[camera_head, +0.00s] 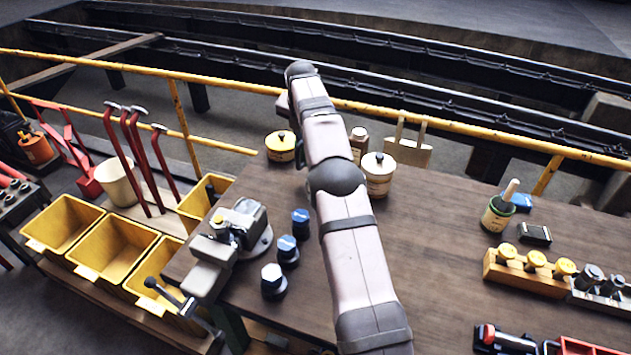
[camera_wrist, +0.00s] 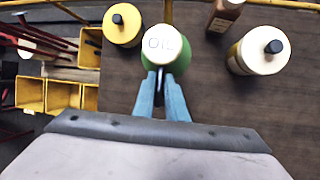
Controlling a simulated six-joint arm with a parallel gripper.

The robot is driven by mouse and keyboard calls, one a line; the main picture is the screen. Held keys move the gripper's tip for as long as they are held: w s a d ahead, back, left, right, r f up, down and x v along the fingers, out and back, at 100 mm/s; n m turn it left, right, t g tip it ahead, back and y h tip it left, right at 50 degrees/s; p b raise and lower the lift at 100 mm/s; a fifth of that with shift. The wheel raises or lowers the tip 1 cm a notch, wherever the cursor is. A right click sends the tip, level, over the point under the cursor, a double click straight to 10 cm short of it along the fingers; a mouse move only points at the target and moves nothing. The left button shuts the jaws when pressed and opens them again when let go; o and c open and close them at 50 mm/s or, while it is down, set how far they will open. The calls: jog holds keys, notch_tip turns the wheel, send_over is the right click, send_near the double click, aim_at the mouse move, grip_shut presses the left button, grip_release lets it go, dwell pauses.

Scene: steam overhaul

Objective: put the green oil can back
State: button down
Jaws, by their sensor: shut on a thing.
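The green oil can (camera_wrist: 178,68) is in the upper middle of the wrist view. Its white top is marked "OIL" and only part of its green side shows. My gripper (camera_wrist: 160,90) has its two blue fingers close together at the can's near side, shut on its dark handle. I cannot tell whether the can touches the bench or is held above it. In the head view the can and my gripper are hidden behind my arm.
A yellow tin (camera_head: 281,153), a brown bottle (camera_head: 358,146) and a cream tin (camera_head: 378,178) stand close around the can at the bench's back edge. A yellow rail (camera_head: 450,127) runs behind. A vise (camera_head: 228,240) is at left.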

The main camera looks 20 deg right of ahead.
notch_tip(320, 180, down, 10)
jog(key=d+p, duration=0.1)
jog(key=d, duration=0.1)
dwell(1.0)
jog(key=shift+f, duration=0.15)
jog(key=c, duration=1.8)
grip_release()
jog(key=shift+s+f, duration=0.15)
jog(key=shift+r, duration=0.25)
jog(key=b+v, duration=0.3)
jog(key=v, duration=0.8)
jog(key=shift+s+a+r+b, duration=0.15)
jog(key=shift+s+r+b, duration=0.1)
jog(key=shift+r+b, duration=0.05)
